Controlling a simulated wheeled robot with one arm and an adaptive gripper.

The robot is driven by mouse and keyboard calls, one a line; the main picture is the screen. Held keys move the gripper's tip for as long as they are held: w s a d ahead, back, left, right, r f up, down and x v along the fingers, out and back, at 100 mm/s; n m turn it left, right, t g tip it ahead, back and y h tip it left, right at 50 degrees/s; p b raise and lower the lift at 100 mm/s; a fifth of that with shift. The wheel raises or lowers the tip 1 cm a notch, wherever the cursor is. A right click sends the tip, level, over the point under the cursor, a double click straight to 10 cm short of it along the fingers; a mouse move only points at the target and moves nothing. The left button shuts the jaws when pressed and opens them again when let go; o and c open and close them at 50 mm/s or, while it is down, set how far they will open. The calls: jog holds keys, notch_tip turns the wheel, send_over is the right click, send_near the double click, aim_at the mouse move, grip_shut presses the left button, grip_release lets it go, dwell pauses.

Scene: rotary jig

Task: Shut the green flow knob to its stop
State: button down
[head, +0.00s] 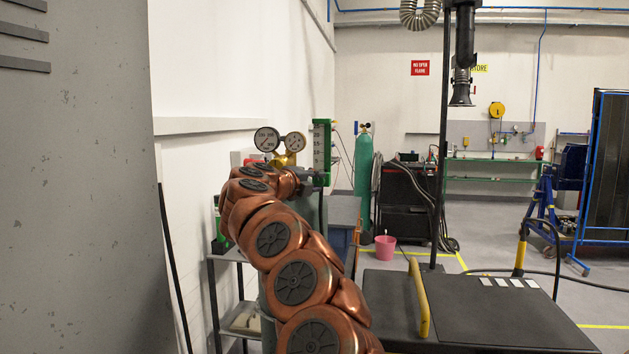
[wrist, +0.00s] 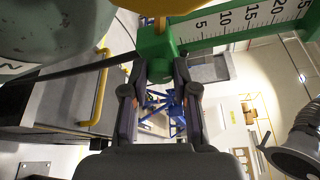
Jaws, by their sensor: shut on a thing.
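The green flow knob (wrist: 158,44) is at the top middle of the wrist view, at the zero end of a green flow meter with a white scale (wrist: 245,22). My gripper (wrist: 161,68) is shut on the knob, one finger on each side. In the head view the flow meter (head: 321,146) stands upright beside two round gauges (head: 267,139) on a brass regulator (head: 284,160). My gripper (head: 308,180) is at the meter's lower end there. My arm hides part of the area, and how far the knob is turned cannot be told.
A grey-green cylinder (wrist: 50,28) is close by at upper left in the wrist view. A green cylinder (head: 363,165), a pink bucket (head: 385,246) and a dark table with a yellow handle (head: 419,295) stand to the right. A white wall (head: 235,70) is close on the left.

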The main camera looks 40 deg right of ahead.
jog(key=shift+m+y, duration=0.4)
jog(key=shift+m, duration=0.2)
jog(key=shift+d+f, duration=0.1)
jog(key=c, duration=0.9)
grip_release()
jog(key=shift+s, duration=0.1)
jog(key=v, duration=1.2)
